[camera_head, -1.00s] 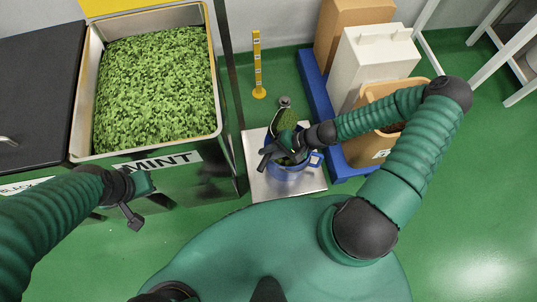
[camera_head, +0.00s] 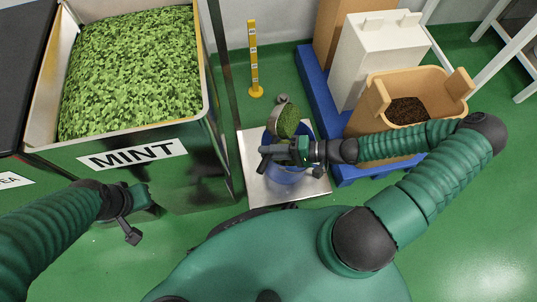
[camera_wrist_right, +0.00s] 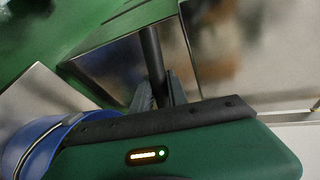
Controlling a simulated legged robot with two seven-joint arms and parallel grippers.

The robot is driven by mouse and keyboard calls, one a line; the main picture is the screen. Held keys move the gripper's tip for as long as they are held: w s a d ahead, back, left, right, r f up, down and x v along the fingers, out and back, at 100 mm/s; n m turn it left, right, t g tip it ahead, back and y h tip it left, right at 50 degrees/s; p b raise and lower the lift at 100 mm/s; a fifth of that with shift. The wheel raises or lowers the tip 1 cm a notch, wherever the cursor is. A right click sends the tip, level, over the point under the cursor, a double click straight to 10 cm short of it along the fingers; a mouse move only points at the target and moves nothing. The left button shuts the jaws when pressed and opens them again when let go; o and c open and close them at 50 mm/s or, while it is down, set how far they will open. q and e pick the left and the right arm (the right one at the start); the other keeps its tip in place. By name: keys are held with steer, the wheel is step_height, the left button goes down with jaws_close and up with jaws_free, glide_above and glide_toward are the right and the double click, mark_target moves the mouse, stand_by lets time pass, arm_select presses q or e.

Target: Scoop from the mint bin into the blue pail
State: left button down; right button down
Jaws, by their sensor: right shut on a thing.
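The mint bin (camera_head: 130,158), a dark box with a steel rim, is full of green leaves (camera_head: 130,70) at the upper left in the head view. My right gripper (camera_head: 280,152) is shut on the dark handle of a metal scoop, which also shows in the right wrist view (camera_wrist_right: 152,55). The scoop's head (camera_head: 288,121) has green leaves in it and is over the far side of the blue pail (camera_head: 287,176). The gripper hides much of the pail's mouth, and its contents are unclear. My left gripper (camera_head: 135,218) is beside the bin's front; its jaw opening is unclear.
The pail stands on a steel plate (camera_head: 255,190). A yellow post (camera_head: 254,60) stands behind it. To the right, a blue pallet (camera_head: 352,174) carries a white container (camera_head: 375,60) and a tan tub (camera_head: 440,95) with dark contents.

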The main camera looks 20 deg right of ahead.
steer(key=n+t+y+b, duration=0.1)
steer(key=y+b, duration=0.2)
steer(key=b, duration=0.1)
steer(key=s+d+n+t+y+b, duration=0.1)
steer(key=n+t+y+b, duration=0.1)
steer(key=b, duration=0.3)
steer(key=s+d+n+t+y+b, duration=0.1)
steer(key=y+b, duration=0.3)
steer(key=b, duration=0.1)
steer(key=shift+s, duration=0.1)
steer(key=shift+r, duration=0.1)
stand_by(0.6)
